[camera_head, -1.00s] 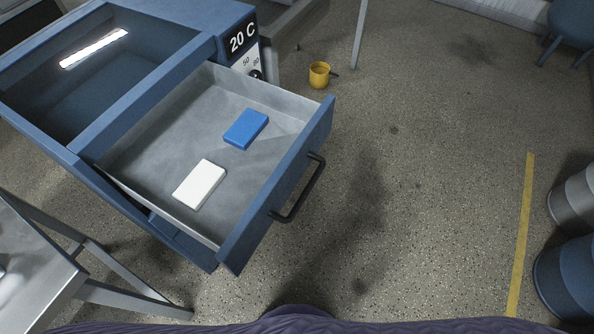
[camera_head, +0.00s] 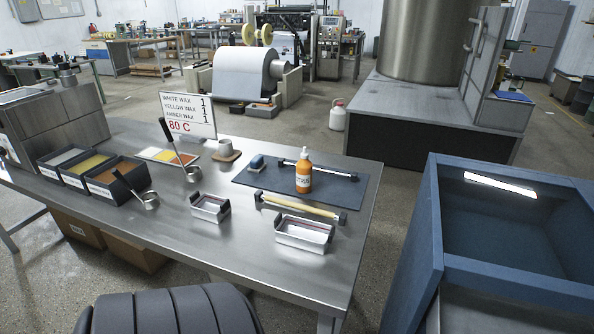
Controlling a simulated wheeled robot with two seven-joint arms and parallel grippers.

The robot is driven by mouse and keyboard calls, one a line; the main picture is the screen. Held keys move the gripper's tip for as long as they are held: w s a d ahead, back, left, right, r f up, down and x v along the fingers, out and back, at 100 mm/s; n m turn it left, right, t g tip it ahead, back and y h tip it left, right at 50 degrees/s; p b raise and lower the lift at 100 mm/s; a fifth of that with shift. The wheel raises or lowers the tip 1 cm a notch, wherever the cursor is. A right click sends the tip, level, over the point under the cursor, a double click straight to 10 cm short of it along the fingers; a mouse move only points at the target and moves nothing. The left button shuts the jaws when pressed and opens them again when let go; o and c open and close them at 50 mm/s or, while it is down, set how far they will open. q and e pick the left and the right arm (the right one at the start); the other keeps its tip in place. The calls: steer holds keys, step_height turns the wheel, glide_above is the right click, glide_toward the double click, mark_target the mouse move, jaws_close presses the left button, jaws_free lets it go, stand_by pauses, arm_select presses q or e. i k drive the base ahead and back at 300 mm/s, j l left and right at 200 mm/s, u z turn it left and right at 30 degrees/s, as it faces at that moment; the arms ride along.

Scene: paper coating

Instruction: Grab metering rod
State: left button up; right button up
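Two rod-like things lie at the right end of the steel table (camera_head: 225,255). One is a thin silver rod (camera_head: 335,173) with dark ends, lying across the dark blue mat (camera_head: 262,181), partly hidden behind an orange bottle (camera_head: 304,178). The other is a pale yellow rod (camera_head: 300,206) with black end blocks, lying in front of the mat. I cannot tell for sure which one is the metering rod. Neither of my grippers is in view, and nothing touches the rods.
Two small metal trays (camera_head: 303,244) (camera_head: 210,215) sit near the rods. A sign (camera_head: 188,116), ladles (camera_head: 150,203) and wax bins (camera_head: 115,180) stand farther left. A blue cabinet (camera_head: 430,235) stands right of the table, across a floor gap.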

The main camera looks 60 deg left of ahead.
mark_target(259, 195)
steer(key=u, duration=2.05)
steer(key=i+j, duration=0.1)
steer(key=j, duration=0.3)
steer(key=i+j, duration=0.1)
steer(key=j, duration=0.3)
steer(key=i+j, duration=0.1)
steer(key=j, duration=0.3)
